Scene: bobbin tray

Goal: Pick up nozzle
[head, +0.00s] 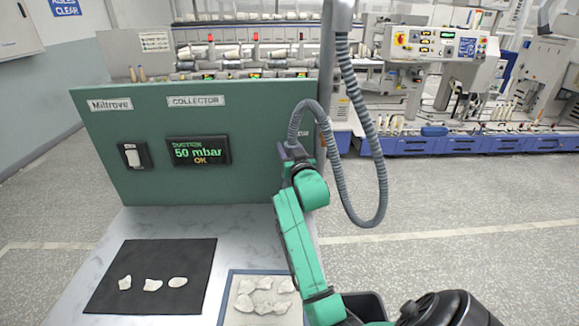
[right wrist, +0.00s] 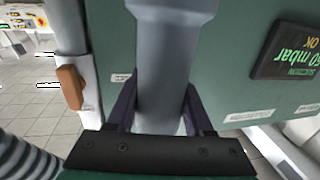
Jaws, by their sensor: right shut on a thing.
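The nozzle (right wrist: 165,75) is a smooth grey tube that fills the middle of the right wrist view. My right gripper (right wrist: 158,112) is shut on it, with one dark finger on each side. In the head view my right gripper (head: 291,150) is in front of the right part of the green collector panel, mostly hidden by my own green arm. The grey ribbed hose (head: 374,165) hangs in a loop from the post and runs to the held nozzle. My left gripper is not in view.
The green collector panel (head: 240,115) stands at the back of the table (head: 150,222); its display (head: 198,151) reads 50 mbar OK. A black mat (head: 185,255) carries three white tufts. A blue-rimmed tray (head: 221,300) holds several more. The grey post (head: 327,60) stands at the panel's right.

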